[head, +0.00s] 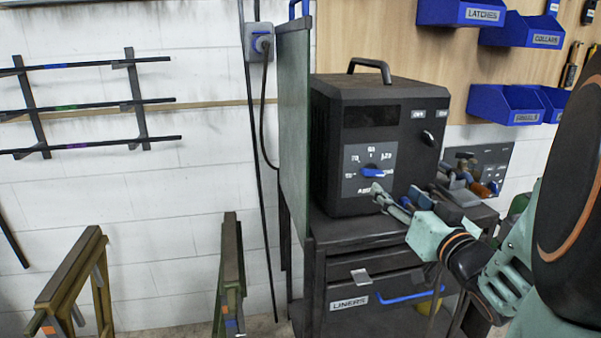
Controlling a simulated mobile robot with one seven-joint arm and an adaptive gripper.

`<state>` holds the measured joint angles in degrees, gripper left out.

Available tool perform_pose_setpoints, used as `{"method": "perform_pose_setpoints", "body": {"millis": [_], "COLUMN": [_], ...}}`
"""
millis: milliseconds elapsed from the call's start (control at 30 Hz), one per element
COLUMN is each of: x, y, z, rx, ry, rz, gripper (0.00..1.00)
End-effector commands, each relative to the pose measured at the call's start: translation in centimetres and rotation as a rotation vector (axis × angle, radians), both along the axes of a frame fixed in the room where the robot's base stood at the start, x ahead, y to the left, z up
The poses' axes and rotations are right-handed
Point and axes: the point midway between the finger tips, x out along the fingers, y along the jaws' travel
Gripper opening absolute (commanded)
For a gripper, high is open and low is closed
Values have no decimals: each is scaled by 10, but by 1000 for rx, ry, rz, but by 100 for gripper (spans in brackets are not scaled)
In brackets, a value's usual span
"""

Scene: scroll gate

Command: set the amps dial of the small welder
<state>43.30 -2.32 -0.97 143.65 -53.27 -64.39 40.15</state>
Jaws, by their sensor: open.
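The small welder (330,150) is a black box with a top handle. It stands on a dark cabinet in the head view. Its amps dial (372,169) sits on a grey scale plate low on the front face, with a blue pointer knob lying roughly level. Numbers are printed around it, but most are too small to read surely. My gripper (380,195) is open, just below and slightly right of the dial, in front of the welder's lower face. I cannot tell whether it touches the welder. The dial is not covered by the gripper.
A dark cabinet (320,274) with a blue-handled liners drawer (402,298) carries the welder. A tall grey-green panel (294,130) stands close on its left. Clamps or tools (470,178) lie to the right, near my arm. Trestles (72,270) stand at lower left.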

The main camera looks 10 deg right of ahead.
Motion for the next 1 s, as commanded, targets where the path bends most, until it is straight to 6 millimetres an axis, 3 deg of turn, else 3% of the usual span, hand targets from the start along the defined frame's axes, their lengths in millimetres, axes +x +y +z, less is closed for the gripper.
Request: {"method": "perform_pose_setpoints", "body": {"millis": [533,700,1000], "x": [90,103,105], "y": [3,3,4], "z": [0,0,1], "rx": [-2,-1,-2], "ry": [0,0,0], "rz": [1,-1,-1], "gripper": [58,58,58]}}
